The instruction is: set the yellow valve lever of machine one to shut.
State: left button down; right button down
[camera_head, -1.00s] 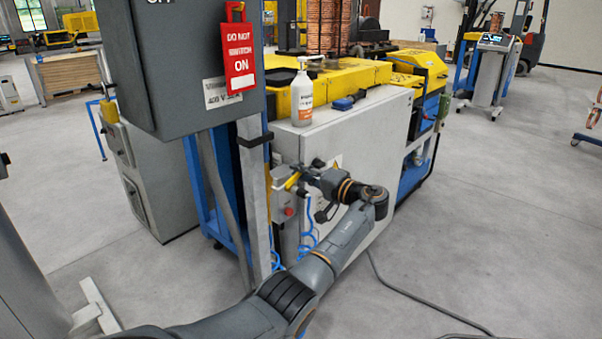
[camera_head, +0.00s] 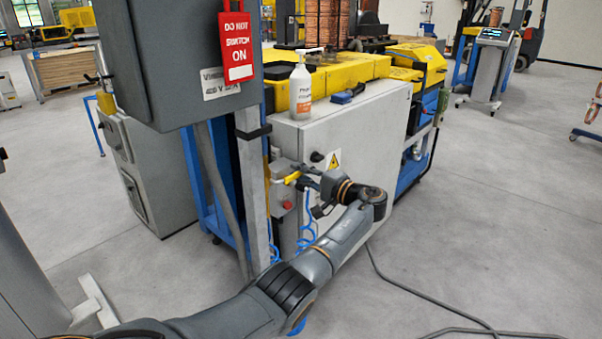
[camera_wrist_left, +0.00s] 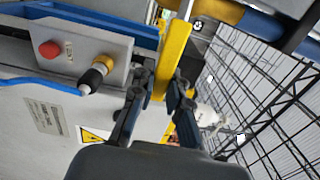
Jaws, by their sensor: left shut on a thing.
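In the left wrist view the lever (camera_wrist_left: 176,45) is a long yellow bar that passes between the fingers. My left gripper (camera_head: 301,179) is shut on the lever; its two fingers (camera_wrist_left: 163,88) close on the bar from both sides. The fingers hide part of the lever, and the pivot is hard to make out. My right gripper is not in view.
A grey switch box with a red tag (camera_head: 236,47) stands close on the left, on a metal post (camera_head: 255,190). Blue hoses (camera_head: 308,225) hang below the valve box. A white bottle (camera_head: 300,88) stands on the machine.

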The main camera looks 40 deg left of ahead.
pick_arm(q)
jog(key=c, duration=1.3)
grip_release()
jog(key=shift+f, duration=0.1)
jog(key=d, duration=0.8)
jog(key=s+d, duration=0.1)
jog(key=d, duration=0.3)
jog(key=shift+a+f, duration=0.1)
